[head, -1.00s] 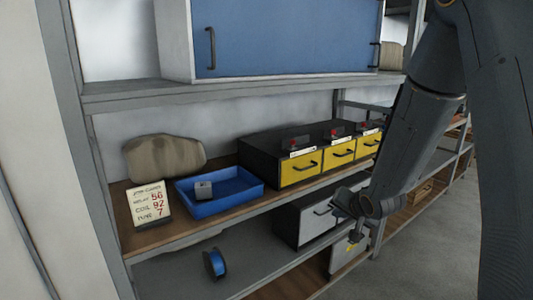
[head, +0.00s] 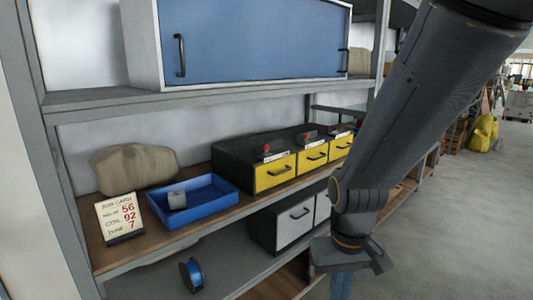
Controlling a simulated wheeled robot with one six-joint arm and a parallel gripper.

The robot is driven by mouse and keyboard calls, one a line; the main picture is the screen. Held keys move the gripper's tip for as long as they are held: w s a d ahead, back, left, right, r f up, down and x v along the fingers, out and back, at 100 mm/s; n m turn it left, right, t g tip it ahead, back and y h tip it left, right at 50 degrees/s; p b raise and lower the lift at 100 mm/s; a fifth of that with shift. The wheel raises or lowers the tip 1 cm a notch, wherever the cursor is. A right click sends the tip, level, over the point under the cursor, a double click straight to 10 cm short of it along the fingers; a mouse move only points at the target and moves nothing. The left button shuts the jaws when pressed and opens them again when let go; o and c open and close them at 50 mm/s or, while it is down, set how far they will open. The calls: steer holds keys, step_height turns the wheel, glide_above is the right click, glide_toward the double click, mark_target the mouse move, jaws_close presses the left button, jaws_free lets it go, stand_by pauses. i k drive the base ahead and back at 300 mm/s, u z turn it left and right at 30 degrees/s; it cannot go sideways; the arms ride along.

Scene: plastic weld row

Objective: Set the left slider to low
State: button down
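A black unit with yellow drawers (head: 274,174) stands on the middle shelf. Small red knobs sit in a row along its top, each behind a white label strip. The leftmost red knob (head: 267,149) seems to be the left slider; its setting is too small to read. My gripper (head: 347,262) hangs in front of the shelving at the lower right, below and apart from the sliders. Its fingers do not show clearly, so I cannot tell if it is open or shut. My arm hides the unit's right end.
A job card (head: 120,217) with red numbers stands at the left of the shelf, beside a blue tray (head: 215,205) holding a small grey block. A blue-doored cabinet (head: 255,40) is above. Grey drawers (head: 295,217) and a blue spool (head: 192,274) are below. Open floor lies at right.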

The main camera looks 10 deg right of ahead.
mark_target(265, 148)
steer(key=k, duration=0.6)
steer(key=z, duration=0.5)
steer(key=i, duration=0.85)
steer(key=u, duration=0.4)
steer(key=i, duration=0.8)
steer(key=u, duration=0.7)
